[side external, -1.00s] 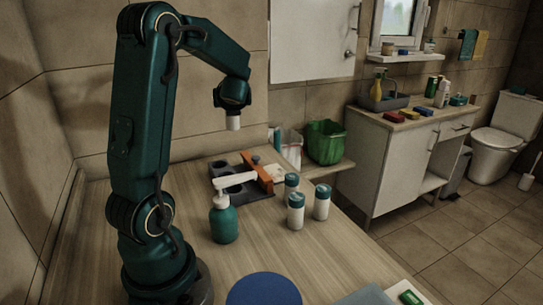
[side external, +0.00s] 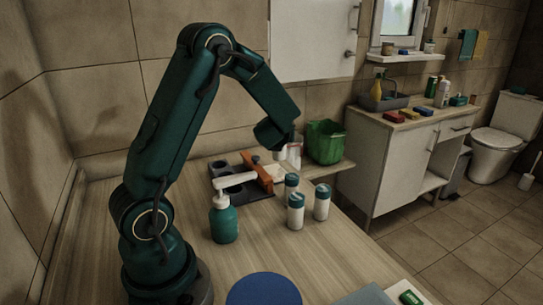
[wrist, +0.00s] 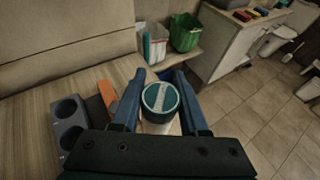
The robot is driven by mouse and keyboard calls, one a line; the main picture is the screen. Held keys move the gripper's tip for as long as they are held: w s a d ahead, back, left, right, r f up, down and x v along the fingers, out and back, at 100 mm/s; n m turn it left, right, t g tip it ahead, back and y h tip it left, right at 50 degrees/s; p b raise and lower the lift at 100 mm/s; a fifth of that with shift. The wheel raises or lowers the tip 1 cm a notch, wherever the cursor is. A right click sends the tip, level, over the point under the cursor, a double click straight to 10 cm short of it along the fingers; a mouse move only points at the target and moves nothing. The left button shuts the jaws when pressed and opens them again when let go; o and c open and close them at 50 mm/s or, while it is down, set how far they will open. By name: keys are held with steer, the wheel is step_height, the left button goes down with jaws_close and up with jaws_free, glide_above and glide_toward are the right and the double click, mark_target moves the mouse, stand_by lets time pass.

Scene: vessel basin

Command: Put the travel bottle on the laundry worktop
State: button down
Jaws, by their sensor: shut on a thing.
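My gripper (side external: 276,138) is shut on a travel bottle with a teal cap and a white body. In the wrist view the bottle's cap (wrist: 160,97), with a pale stripe across it, sits between my gripper's fingers (wrist: 159,76). In the side view the held bottle is mostly hidden or blends with the pale containers behind. The gripper is raised above the back right of the wooden table (side external: 265,255). A wooden ledge (side external: 345,165) adjoins at the back right; I cannot tell for certain which surface is the laundry worktop.
Three similar bottles (side external: 296,211) stand on the table. A teal pump bottle (side external: 223,222) stands left of them, by a dark rack (side external: 258,192) with holes and an orange piece (side external: 258,172). A green basket (side external: 325,142) and pale containers (wrist: 154,45) occupy the ledge.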

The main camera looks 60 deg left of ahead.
steer(key=a+f, duration=0.2)
steer(key=a, duration=0.8)
steer(key=a+f, duration=0.2)
steer(key=a, duration=0.8)
steer(key=f, duration=0.4)
steer(key=shift+d+f, duration=0.2)
steer(key=shift+f, duration=0.2)
steer(key=shift+a+f, duration=0.25)
steer(key=shift+f, duration=0.15)
steer(key=shift+c, duration=2.2)
jaws_free()
